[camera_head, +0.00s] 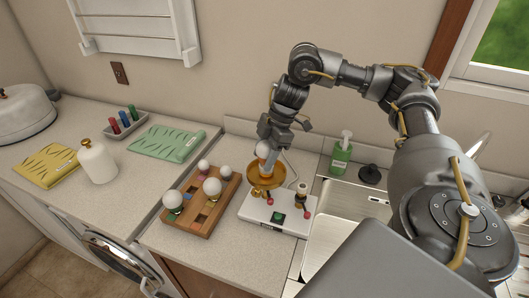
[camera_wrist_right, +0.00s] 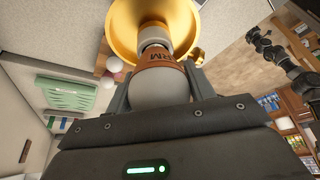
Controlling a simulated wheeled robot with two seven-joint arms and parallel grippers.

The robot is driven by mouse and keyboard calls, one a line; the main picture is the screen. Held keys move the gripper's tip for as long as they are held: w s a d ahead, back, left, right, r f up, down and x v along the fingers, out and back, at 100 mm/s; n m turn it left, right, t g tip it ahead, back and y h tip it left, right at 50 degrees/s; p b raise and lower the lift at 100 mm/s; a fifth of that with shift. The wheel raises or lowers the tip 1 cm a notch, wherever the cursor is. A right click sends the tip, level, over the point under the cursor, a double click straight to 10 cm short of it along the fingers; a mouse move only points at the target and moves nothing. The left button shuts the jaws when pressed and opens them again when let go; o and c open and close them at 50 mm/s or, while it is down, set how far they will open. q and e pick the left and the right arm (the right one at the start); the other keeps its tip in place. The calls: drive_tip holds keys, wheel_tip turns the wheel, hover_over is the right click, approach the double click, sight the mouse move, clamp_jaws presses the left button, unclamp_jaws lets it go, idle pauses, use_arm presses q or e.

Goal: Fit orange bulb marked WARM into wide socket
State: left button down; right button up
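My right gripper (camera_head: 267,146) is over the wide gold socket dish (camera_head: 262,183) on the white base (camera_head: 258,212). In the right wrist view its fingers (camera_wrist_right: 155,88) are closed on both sides of a white bulb (camera_wrist_right: 160,88) with an orange band; the letters "RM" show. The bulb's base points into the gold dish (camera_wrist_right: 122,22), lined up with a pale collar at its middle; I cannot tell whether it is seated. The bulb's white globe also shows in the head view (camera_head: 263,149). A dark jointed arm part (camera_wrist_right: 262,42), probably my left, shows in the wrist view; its fingers are unclear.
A wooden tray (camera_head: 208,221) with several white bulbs stands left of the base. A narrower socket post (camera_head: 302,190) and a green button (camera_head: 279,216) are on the base. A soap bottle (camera_head: 341,153) and sink (camera_head: 345,215) lie to the right.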

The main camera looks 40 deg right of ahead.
drive_tip(key=o, duration=0.3)
drive_tip(key=shift+o, duration=0.2)
drive_tip(key=shift+r, duration=0.1)
drive_tip(key=shift+r, duration=0.2)
drive_tip(key=p+v, duration=0.4)
drive_tip(key=v, duration=0.7)
drive_tip(key=shift+d+r, duration=0.25)
drive_tip(key=shift+r, duration=0.05)
